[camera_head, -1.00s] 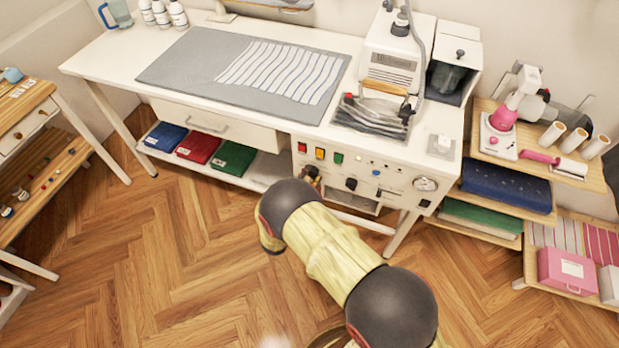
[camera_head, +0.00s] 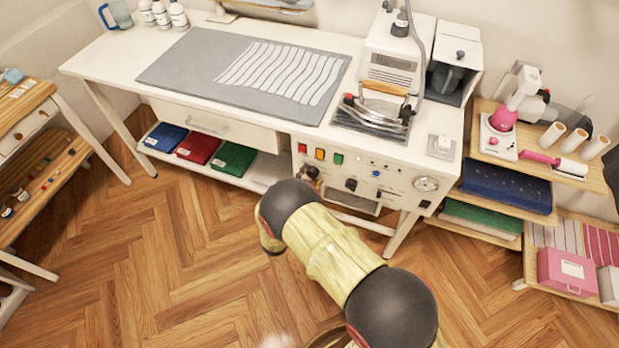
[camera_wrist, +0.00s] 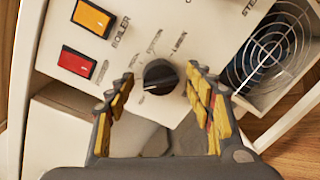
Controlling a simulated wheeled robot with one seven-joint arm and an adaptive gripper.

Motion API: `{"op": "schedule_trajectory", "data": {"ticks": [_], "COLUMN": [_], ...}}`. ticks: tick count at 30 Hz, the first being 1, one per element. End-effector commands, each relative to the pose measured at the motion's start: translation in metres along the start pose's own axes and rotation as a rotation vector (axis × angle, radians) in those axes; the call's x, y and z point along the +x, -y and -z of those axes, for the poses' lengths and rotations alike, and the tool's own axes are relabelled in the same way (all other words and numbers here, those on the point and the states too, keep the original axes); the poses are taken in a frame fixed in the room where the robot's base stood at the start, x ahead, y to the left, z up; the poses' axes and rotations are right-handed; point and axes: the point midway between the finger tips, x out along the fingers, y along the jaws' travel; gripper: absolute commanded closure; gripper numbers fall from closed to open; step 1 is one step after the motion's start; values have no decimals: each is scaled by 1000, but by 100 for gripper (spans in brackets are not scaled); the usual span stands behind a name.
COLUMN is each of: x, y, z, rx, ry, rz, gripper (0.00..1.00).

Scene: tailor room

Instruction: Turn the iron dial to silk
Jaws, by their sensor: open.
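The iron dial (camera_wrist: 160,76) is a round black knob on the white panel (camera_wrist: 215,35) of the ironing station. Small printed labels stand around it; one reads linen, and I cannot make out silk. A pale mark shows at the dial's lower left edge in the wrist view. My gripper (camera_wrist: 161,74) is open, with one yellow-padded finger on each side of the dial. I see gaps beside the knob, and no grip on it.
Red (camera_wrist: 76,62) and yellow (camera_wrist: 93,17) switches sit beside the dial, the yellow one marked boiler. A round wire grille (camera_wrist: 268,52) is to the right. Another black knob (camera_head: 351,184) and a gauge (camera_head: 427,184) are on the panel. The iron (camera_head: 382,103) stands on the tabletop above.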

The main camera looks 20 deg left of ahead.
Motion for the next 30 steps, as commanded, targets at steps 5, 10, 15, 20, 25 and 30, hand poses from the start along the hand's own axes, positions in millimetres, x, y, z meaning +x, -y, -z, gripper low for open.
{"op": "schedule_trajectory", "data": {"ticks": [5,10,15,20,25,30], "x": [-18,-53,-86,-108,-118,-119], "y": [-1,-1,-1,0,0,0], "z": [2,2,2,1,0,0], "rx": [-1,-2,-1,0,0,0], "ry": [-4,-5,-5,-2,-1,0], "rz": [-2,-3,-2,-1,-1,0], "gripper": [47,47,47,47,47,47]}}
